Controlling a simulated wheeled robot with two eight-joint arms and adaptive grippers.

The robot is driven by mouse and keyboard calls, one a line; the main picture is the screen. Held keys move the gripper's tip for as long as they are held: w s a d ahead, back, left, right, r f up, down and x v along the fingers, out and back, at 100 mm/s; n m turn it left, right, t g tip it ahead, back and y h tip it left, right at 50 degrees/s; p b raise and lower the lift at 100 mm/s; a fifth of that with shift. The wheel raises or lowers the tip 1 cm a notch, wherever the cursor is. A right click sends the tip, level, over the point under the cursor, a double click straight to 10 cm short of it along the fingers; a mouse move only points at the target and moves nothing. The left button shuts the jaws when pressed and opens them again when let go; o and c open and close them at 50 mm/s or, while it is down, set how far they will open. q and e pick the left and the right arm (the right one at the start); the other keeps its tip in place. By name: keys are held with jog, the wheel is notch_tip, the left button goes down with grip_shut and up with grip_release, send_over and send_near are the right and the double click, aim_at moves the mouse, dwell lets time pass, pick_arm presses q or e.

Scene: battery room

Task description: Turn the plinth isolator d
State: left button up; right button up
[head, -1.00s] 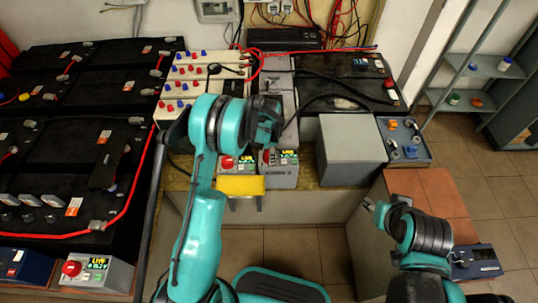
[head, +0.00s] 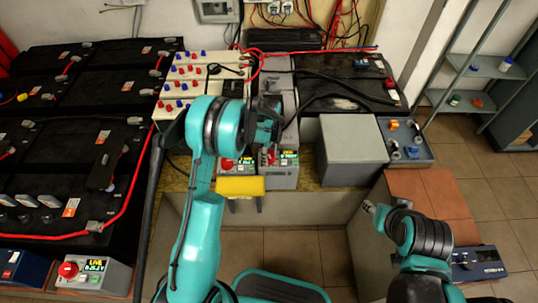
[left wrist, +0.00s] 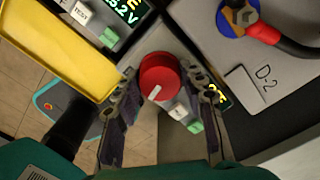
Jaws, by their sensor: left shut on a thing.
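A red isolator knob (left wrist: 160,76) with a white pointer mark stands on a grey plinth box (head: 283,177). In the left wrist view its mark points to the lower left. My left gripper (left wrist: 160,92) is shut on this knob, one dark finger on each side. In the head view my left gripper (head: 268,148) reaches down over the box and hides most of the knob. The box's display (head: 289,159) is lit yellow and green; its text is too small to read. My right gripper (head: 371,206) is at the lower right, away from the box; its jaws are unclear.
A similar isolator box (head: 238,165) stands just left, with a yellow block (head: 240,186) in front. A grey box (head: 352,150) stands right. Black batteries (head: 85,145) fill the left.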

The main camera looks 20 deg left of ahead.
pick_arm(q)
jog(key=shift+m, duration=1.2)
jog(key=o, duration=1.2)
jog(key=shift+c, duration=0.2)
notch_tip(320, 180, up, 12)
